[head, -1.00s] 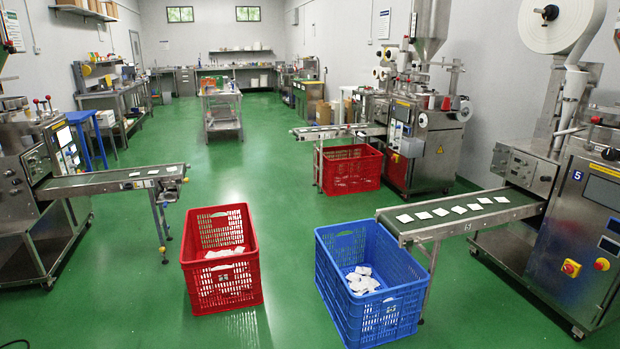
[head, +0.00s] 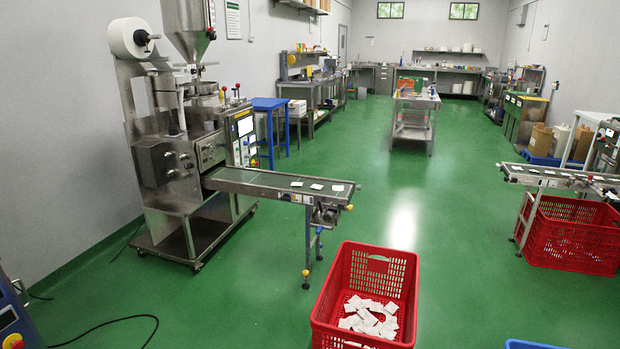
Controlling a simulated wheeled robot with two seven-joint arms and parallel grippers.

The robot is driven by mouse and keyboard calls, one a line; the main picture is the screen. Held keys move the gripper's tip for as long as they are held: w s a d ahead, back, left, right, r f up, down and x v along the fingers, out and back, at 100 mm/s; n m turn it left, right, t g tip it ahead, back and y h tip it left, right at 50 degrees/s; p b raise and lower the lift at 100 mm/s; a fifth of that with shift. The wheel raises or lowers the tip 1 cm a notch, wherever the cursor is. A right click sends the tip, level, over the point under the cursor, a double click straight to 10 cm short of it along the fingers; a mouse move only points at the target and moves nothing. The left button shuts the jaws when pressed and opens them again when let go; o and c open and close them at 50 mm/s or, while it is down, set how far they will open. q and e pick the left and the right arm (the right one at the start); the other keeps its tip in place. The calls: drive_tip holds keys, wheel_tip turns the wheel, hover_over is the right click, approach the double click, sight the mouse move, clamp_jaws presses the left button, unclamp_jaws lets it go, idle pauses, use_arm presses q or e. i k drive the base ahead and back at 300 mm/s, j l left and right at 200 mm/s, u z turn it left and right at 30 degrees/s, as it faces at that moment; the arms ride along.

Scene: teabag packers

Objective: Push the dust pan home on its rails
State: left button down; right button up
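I cannot make out a dust pan or its rails in the head view. A teabag packing machine (head: 185,145) stands at the left, with a paper roll and a steel hopper on top. Its conveyor (head: 270,184) reaches out to the right with a few white teabags on it. Neither of my grippers is in view.
A red crate (head: 400,270) holding several white teabags stands on the floor in front. Another red crate (head: 570,235) sits under a conveyor (head: 560,176) at the right. A black cable (head: 110,322) lies at lower left. The green floor between is clear.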

sight(328, 222)
drive_tip(key=i+j+u, duration=0.15)
drive_tip(key=i, duration=0.3)
drive_tip(key=i+u, duration=0.1)
drive_tip(key=i, duration=0.35)
